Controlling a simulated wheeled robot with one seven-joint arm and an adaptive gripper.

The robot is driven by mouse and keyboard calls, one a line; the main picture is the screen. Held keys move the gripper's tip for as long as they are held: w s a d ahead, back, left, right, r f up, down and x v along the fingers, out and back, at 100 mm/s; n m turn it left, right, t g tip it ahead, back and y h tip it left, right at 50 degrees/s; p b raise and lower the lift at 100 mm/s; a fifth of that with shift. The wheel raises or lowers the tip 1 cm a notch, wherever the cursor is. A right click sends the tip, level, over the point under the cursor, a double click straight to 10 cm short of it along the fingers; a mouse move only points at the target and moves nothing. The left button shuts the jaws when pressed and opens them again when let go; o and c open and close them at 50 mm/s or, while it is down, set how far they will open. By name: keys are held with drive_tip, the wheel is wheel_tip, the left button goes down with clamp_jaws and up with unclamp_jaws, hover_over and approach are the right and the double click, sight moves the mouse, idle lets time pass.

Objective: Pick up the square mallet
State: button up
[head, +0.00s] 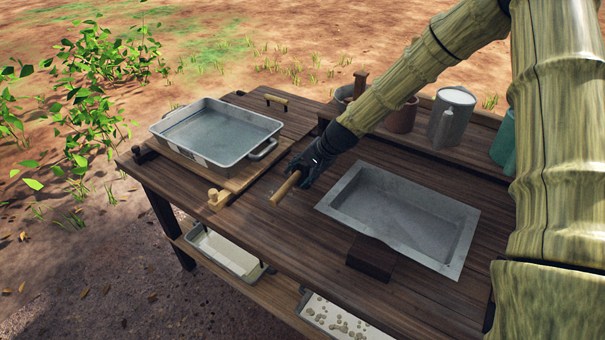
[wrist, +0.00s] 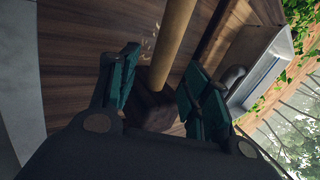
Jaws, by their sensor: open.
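The square mallet has a pale round handle (head: 286,187) that sticks out from under my gripper (head: 305,168) toward the front left in the head view. In the wrist view the handle (wrist: 174,42) runs down to a dark, blocky wooden head (wrist: 154,108) between the two green fingers of my gripper (wrist: 160,84). The fingers are apart, one on each side of the head. I cannot tell whether either finger touches it. In the head view the mallet's head is hidden by my gripper.
A metal pan (head: 215,133) stands on a board to the left. A sunken metal basin (head: 400,215) lies to the right, with a dark block (head: 372,257) at its front edge. A grey pitcher (head: 452,117) and other vessels stand at the back right.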

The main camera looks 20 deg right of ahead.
sight(296, 177)
drive_tip(key=shift+p+x, duration=0.35)
drive_tip(key=shift+x, duration=1.9)
clamp_jaws()
